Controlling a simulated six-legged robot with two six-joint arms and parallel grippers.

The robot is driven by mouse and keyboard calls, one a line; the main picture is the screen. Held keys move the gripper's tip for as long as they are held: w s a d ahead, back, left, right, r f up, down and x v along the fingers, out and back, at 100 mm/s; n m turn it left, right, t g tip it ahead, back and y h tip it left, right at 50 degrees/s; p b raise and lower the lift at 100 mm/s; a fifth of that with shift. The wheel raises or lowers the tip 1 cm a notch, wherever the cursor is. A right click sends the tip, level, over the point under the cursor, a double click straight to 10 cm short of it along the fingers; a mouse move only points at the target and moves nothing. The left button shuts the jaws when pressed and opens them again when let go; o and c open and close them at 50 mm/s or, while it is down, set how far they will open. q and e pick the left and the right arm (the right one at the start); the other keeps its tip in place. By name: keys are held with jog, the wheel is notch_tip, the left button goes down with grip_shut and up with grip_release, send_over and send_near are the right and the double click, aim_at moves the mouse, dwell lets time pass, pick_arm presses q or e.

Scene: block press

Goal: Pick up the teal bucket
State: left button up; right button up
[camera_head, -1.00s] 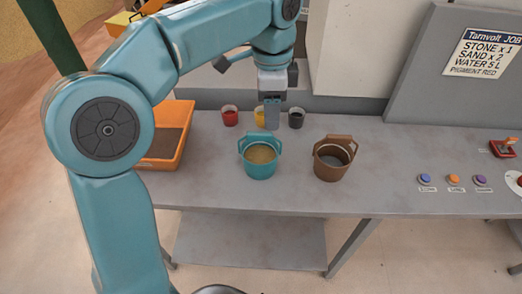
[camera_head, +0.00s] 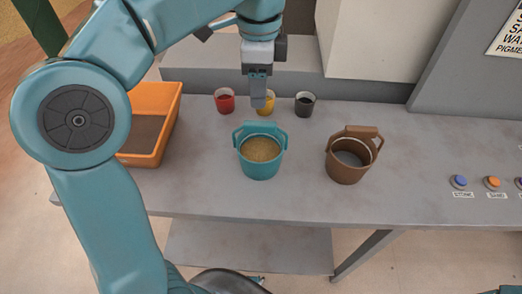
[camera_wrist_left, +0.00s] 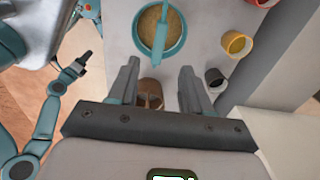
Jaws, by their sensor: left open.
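The teal bucket (camera_head: 260,166) stands upright on the grey table, filled with tan, grainy stuff, its teal handle raised. In the left wrist view the bucket (camera_wrist_left: 145,40) is at the top, with its handle running across it. My left gripper (camera_head: 258,92) points down, above and behind the bucket in the head view, apart from it. In the left wrist view its two fingers (camera_wrist_left: 158,85) are spread, with nothing held. What looks like my right gripper (camera_wrist_left: 86,62) is at the left of that view, too small to tell if open.
A brown bucket (camera_head: 347,174) stands right of the teal one. Red (camera_head: 225,104), yellow (camera_head: 265,107) and dark (camera_head: 304,106) cups stand behind. An orange tray (camera_head: 163,133) is at the left, buttons (camera_head: 460,182) at the right. The table front (camera_head: 260,195) is clear.

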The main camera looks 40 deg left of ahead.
pick_arm(q)
jog(key=b, duration=0.1)
send_over(258, 124)
notch_tip(258, 124, down, 4)
notch_tip(258, 124, down, 4)
jog(key=shift+w+r, duration=0.1)
jog(key=shift+w, duration=0.05)
jog(key=shift+f+b, duration=0.3)
jog(key=shift+s+d+f, duration=0.1)
jog(key=shift+s+d, duration=0.05)
jog(key=shift+s, duration=0.1)
jog(key=shift+s+f, duration=0.1)
jog(key=shift+f, duration=0.3)
jog(key=f, duration=0.2)
jog(key=w+f, duration=0.1)
jog(key=f, duration=0.1)
jog(key=shift+w+b, duration=0.1)
jog(key=shift+b, duration=0.3)
jog(key=shift+s+f, duration=0.1)
jog(key=shift+s, duration=0.15)
jog(key=shift+w+f, duration=0.1)
jog(key=shift+w, duration=0.05)
jog(key=shift+c, duration=1.2)
jog(key=c, duration=0.5)
grip_shut()
